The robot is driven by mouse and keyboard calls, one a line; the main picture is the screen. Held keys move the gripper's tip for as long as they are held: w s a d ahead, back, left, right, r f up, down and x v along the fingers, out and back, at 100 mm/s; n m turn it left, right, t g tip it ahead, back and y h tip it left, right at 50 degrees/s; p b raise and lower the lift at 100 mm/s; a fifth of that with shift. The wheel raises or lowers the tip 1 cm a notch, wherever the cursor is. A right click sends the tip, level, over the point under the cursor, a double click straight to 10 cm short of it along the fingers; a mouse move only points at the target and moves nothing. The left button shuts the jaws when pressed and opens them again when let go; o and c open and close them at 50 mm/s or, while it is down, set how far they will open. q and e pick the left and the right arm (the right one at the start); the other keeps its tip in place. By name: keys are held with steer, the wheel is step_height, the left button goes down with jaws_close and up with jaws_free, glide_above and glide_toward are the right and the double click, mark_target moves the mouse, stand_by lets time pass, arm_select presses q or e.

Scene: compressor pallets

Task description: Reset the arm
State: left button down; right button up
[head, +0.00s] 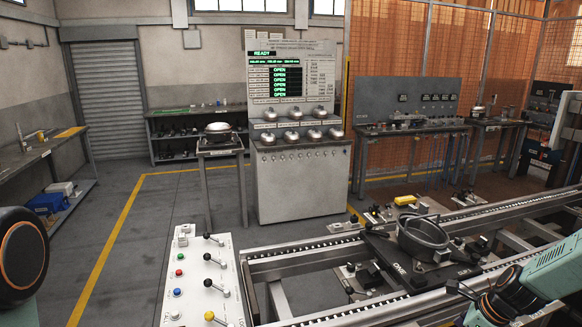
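At the left edge of the head view is a dark round joint of my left arm (22,255) with an orange ring. My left gripper is out of the picture. My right arm (555,268), teal and dark, comes in at the lower right corner over the conveyor's near side. Its dark end parts (485,297) are cut off by the bottom edge, and I cannot make out the fingers clearly. I see nothing held there.
A control panel (200,277) with levers and buttons stands in front. A conveyor (320,250) runs to the right and carries a pallet (395,265) with a dark round housing (424,238). A grey test cabinet (300,185) stands behind. Grey floor at left is clear.

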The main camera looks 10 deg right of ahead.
steer(key=shift+x, duration=2.2)
steer(key=shift+d+r, duration=0.1)
steer(key=shift+v, duration=3.5)
steer(key=shift+x, duration=5.95)
steer(key=shift+s, duration=0.75)
steer(key=shift+w, duration=0.1)
